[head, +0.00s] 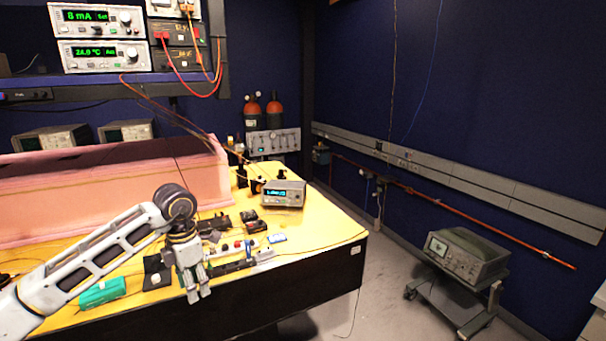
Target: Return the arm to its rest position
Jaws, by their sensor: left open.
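My left arm comes in from the lower left in the head view. Its gripper (196,287) hangs pointing down at the front edge of the yellow table (335,231). The gripper is open, and I see nothing between its fingers. My right arm and gripper are not in view.
A pink foam enclosure (110,196) stands on the table behind the arm. A display instrument (284,193), a green box (103,292) and small parts lie on the table. A cart with an instrument (466,254) stands at right. The floor between is clear.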

